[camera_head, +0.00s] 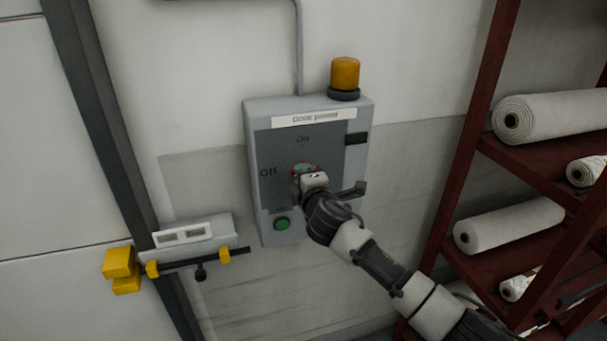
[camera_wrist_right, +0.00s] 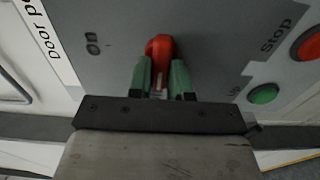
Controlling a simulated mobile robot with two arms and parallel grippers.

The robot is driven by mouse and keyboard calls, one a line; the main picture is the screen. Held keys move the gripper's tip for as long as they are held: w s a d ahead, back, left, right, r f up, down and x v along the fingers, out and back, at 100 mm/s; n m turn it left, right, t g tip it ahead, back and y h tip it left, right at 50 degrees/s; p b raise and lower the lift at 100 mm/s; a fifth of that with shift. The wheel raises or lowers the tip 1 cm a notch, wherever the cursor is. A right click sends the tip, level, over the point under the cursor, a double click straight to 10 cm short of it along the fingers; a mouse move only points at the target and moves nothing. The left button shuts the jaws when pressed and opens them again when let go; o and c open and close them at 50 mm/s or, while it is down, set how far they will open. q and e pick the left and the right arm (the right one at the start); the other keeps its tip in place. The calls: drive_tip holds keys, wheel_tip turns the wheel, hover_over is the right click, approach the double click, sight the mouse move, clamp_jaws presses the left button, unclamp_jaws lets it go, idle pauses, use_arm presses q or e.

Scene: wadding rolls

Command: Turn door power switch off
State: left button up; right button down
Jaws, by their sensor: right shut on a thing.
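The grey door power box (camera_head: 280,150) is mounted on the wall, with a white "Door power" label (camera_head: 315,116) along its top. "On" is printed above the switch and "Off" to its left in the head view. The red switch knob (camera_wrist_right: 160,47) is at the middle of the panel. My right gripper (camera_wrist_right: 161,75) has its green fingertips closed on both sides of the knob. In the head view my right gripper (camera_head: 304,170) covers most of the switch, so its exact angle is hard to tell. My left gripper is in no view.
A green button (camera_head: 282,224) sits low on the box, and a red stop button (camera_wrist_right: 309,44) shows in the wrist view. An amber lamp (camera_head: 345,75) stands on top. A yellow-ended door bolt (camera_head: 195,262) is at left. A red shelf rack (camera_head: 490,150) with white rolls is close at right.

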drive_tip(key=shift+f, duration=0.1)
idle(0.4)
drive_tip(key=c, duration=1)
unclamp_jaws()
drive_tip(key=shift+c, duration=0.2)
drive_tip(key=shift+s, duration=0.1)
drive_tip(key=b+v, duration=0.2)
drive_tip(key=v, duration=0.8)
drive_tip(key=shift+s+b, duration=0.3)
drive_tip(key=shift+s, duration=0.05)
drive_tip(key=shift+d, duration=0.1)
